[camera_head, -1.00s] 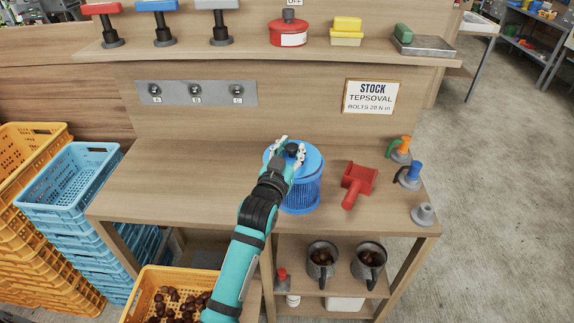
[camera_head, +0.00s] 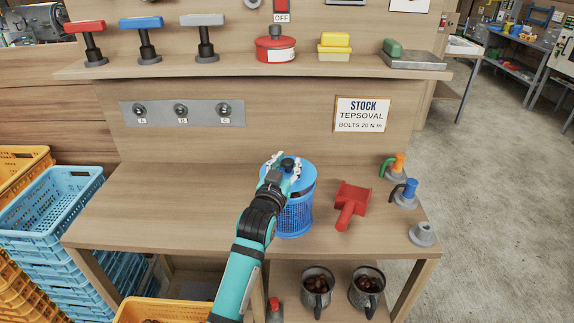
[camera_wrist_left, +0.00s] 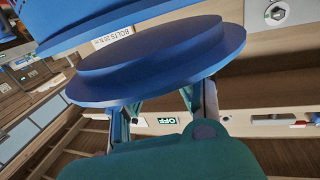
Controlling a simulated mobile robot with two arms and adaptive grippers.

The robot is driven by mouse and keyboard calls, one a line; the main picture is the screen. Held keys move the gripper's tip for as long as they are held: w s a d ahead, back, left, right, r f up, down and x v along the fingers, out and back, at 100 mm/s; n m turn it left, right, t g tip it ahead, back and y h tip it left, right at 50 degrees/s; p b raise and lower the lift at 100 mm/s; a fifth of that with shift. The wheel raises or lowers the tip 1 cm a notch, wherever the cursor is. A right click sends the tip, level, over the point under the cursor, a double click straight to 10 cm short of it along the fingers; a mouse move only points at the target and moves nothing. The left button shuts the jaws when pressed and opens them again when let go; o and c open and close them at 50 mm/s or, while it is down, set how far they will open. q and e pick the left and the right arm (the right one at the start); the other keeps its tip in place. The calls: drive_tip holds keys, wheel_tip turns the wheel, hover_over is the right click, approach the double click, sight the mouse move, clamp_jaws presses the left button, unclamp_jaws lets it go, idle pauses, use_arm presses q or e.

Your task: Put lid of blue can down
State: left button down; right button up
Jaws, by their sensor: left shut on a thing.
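The blue can (camera_head: 295,218) stands on the wooden bench, with mesh-like blue sides. Its round blue lid (camera_head: 305,177) is over the can's top in the head view. My left gripper (camera_head: 283,165) is over the lid, its fingers shut around the dark knob at the middle. In the left wrist view the stepped blue lid (camera_wrist_left: 165,60) sits just beyond the fingertips (camera_wrist_left: 163,100). A further blue body, apparently the can (camera_wrist_left: 80,22), shows past it, with a narrow gap between them. The knob is hidden there. My right gripper is not in view.
A red scoop-like tool (camera_head: 349,206) lies just right of the can. Grey-based parts with orange (camera_head: 397,163) and blue (camera_head: 409,190) tops and a grey cone (camera_head: 423,233) stand along the right edge. The bench (camera_head: 150,205) is clear on the left.

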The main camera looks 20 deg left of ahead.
use_arm(q)
drive_tip(key=shift+f+b, duration=0.3)
drive_tip(key=shift+f, duration=0.3)
drive_tip(key=shift+f+b, duration=0.3)
drive_tip(key=shift+f, duration=0.25)
drive_tip(key=c, duration=0.9)
unclamp_jaws()
drive_tip(key=shift+s, duration=0.15)
